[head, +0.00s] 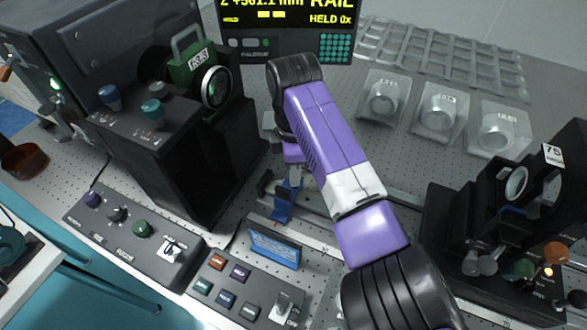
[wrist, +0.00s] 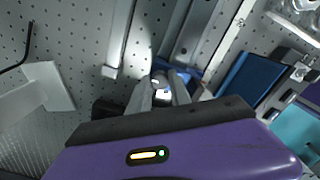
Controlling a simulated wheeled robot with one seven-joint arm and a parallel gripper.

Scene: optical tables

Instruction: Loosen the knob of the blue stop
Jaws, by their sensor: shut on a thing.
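The blue stop (head: 283,209) sits on the rail in the middle of the optical table in the head view. In the wrist view its blue body (wrist: 196,74) shows just behind the fingertips. My gripper (head: 294,172) comes down on the stop from above. In the wrist view my gripper (wrist: 163,92) has its two fingers closed around the small knob (wrist: 160,78) of the stop. The fingers hide much of the knob, and its turn cannot be read.
A blue sign plate (head: 273,249) stands just in front of the stop. A tall black housing (head: 205,160) is at left, a black optics mount (head: 480,225) at right. A button box (head: 240,290) lies in front. Clear plastic boxes (head: 438,108) stand behind. A display (head: 290,15) is at the back.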

